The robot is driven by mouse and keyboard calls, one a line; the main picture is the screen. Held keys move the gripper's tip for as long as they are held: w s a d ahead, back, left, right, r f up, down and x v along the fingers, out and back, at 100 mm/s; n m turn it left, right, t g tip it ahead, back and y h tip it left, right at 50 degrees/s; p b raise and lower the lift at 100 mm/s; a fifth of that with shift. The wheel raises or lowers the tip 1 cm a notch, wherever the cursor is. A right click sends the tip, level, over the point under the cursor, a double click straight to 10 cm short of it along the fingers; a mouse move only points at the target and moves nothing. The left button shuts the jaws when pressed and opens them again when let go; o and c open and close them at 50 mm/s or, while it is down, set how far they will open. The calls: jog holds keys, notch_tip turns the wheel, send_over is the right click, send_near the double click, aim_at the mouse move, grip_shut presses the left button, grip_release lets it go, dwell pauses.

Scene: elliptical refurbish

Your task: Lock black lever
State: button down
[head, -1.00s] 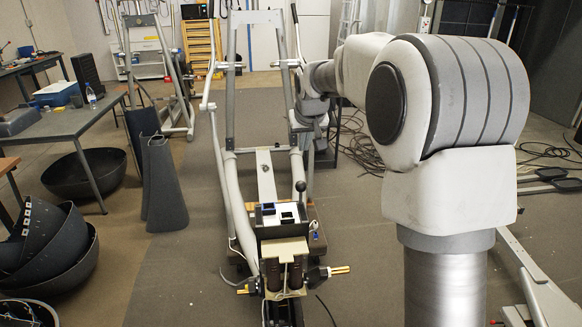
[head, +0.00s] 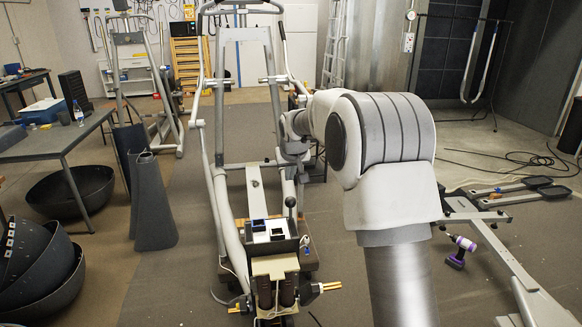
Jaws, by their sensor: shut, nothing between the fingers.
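The black lever (head: 291,204) has a round knob and stands upright at the right side of the open box on the elliptical frame (head: 226,215), in the middle of the head view. My arm reaches forward from the right, and its far end hangs beyond the lever. My gripper (head: 298,167) is small and partly lost against the grey machine frame there. It is shut and empty, and appears apart from the knob. The lever's foot is partly hidden by the box.
The white and black box top (head: 268,230) and cables lie close to the lever. A grey table (head: 50,142) and dark bowls (head: 72,191) stand at the left.

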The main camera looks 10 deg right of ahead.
aim_at(290, 200)
jog(key=f, duration=0.4)
jog(key=shift+w, duration=0.3)
jog(key=shift+s+d+f, duration=0.1)
jog(key=shift+s+f, duration=0.05)
jog(key=shift+f, duration=0.6)
notch_tip(290, 200, down, 3)
jog(key=shift+f+b, duration=0.1)
jog(key=shift+b, duration=1.15)
jog(key=shift+s, duration=0.1)
jog(key=r+p, duration=0.2)
jog(key=r, duration=0.1)
jog(key=r+p, duration=0.1)
jog(key=r, duration=0.1)
jog(key=shift+w, duration=0.4)
jog(key=v, duration=0.9)
jog(key=shift+s+b, duration=0.2)
jog(key=shift+b, duration=0.1)
jog(key=shift+r, duration=0.15)
